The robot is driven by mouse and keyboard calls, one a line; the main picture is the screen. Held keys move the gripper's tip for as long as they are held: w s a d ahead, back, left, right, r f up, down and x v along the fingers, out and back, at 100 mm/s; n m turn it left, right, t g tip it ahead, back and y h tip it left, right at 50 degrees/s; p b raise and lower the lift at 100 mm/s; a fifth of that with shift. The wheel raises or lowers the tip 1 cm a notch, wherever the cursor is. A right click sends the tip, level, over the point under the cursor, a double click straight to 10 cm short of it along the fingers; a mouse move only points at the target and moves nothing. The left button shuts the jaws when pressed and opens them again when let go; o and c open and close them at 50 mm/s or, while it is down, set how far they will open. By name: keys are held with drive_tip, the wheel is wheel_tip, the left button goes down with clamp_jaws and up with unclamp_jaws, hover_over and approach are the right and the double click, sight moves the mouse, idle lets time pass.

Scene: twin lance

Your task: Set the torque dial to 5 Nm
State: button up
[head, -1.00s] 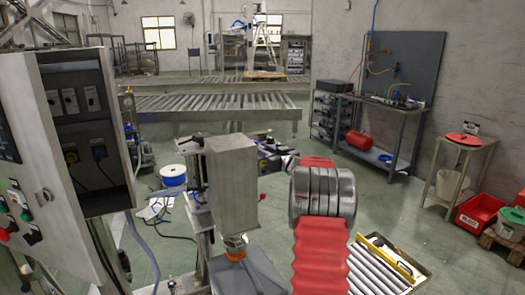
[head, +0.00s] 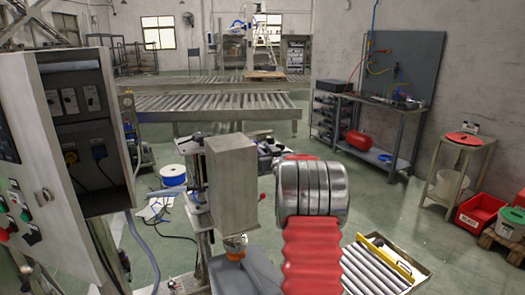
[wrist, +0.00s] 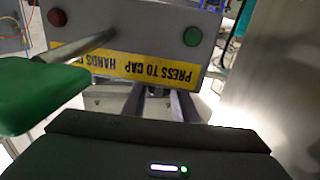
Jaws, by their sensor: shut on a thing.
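In the wrist view my gripper (wrist: 158,104) reaches under the lower edge of a grey control box (wrist: 140,32). Its two grey fingers are a little apart, shut on a small, mostly hidden piece that seems to be the torque dial. The dial's marks and setting cannot be read. My gripper is hidden there behind my wrist.
In the wrist view a green lump (wrist: 35,95) and a metal rod (wrist: 85,46) are close at the left. The box bears a green button (wrist: 193,36) and a red one (wrist: 57,17). An open electrical cabinet (head: 40,160) stands left; a roller tray (head: 405,262) lies right.

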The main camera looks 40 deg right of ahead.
drive_tip(key=o, duration=1)
drive_tip(key=shift+o, duration=0.2)
drive_tip(key=shift+s+a, duration=0.1)
drive_tip(key=shift+s, duration=0.05)
drive_tip(key=v, duration=1.3)
drive_tip(key=shift+s, duration=0.2)
drive_tip(key=shift+a, duration=0.1)
